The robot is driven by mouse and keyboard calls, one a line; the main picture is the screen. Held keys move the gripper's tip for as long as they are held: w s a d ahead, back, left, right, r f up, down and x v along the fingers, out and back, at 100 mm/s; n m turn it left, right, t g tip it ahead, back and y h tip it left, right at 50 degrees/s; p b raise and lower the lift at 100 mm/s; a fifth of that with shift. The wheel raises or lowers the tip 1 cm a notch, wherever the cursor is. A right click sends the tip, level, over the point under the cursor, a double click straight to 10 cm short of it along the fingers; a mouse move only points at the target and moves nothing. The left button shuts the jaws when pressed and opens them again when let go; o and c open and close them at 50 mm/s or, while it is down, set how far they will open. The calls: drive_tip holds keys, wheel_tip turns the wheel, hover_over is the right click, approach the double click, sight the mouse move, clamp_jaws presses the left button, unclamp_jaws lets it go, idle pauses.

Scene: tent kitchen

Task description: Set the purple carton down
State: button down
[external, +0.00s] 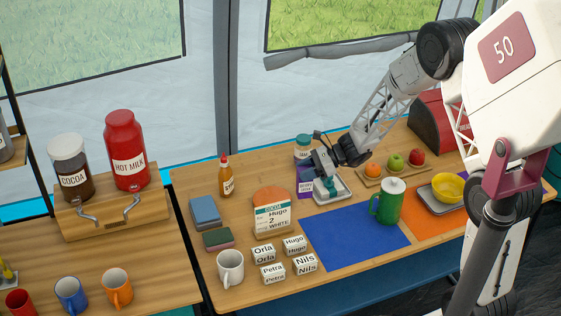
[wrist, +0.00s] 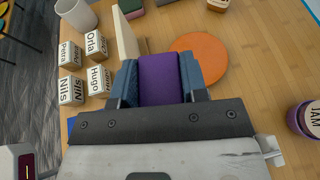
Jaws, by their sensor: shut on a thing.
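The purple carton (external: 305,181) with a pale label is near the back middle of the table in the external view. My gripper (external: 321,172) is shut on it from above. In the wrist view the carton (wrist: 159,77) is a purple block squeezed between the two blue-grey fingers of my gripper (wrist: 160,84). The gripper hides part of the carton. I cannot tell whether its base touches the table.
Several name blocks (external: 264,254) and a blue mat (external: 352,241) lie in front. A teal-lidded jar (external: 303,141) is behind.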

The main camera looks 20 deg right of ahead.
drive_tip(key=s+d+f+m+t+h, duration=0.1)
drive_tip(key=s+d+m+t, duration=0.2)
drive_tip(key=s, duration=0.8)
drive_tip(key=s+d+f+m+t+h, duration=0.1)
drive_tip(key=s+d+m+t, duration=0.3)
drive_tip(key=s, duration=0.8)
drive_tip(key=shift+s+d+h, duration=0.2)
drive_tip(key=shift+d+h, duration=0.6)
drive_tip(key=shift+d, duration=0.4)
drive_tip(key=w+a, duration=0.1)
drive_tip(key=w, duration=0.7)
drive_tip(key=w+a+f, duration=0.1)
drive_tip(key=w+a, duration=0.1)
drive_tip(key=w, duration=0.5)
drive_tip(key=shift+w+a+f, duration=0.3)
drive_tip(key=shift+w, duration=0.05)
drive_tip(key=shift+f, duration=1.7)
drive_tip(key=shift+f, duration=0.2)
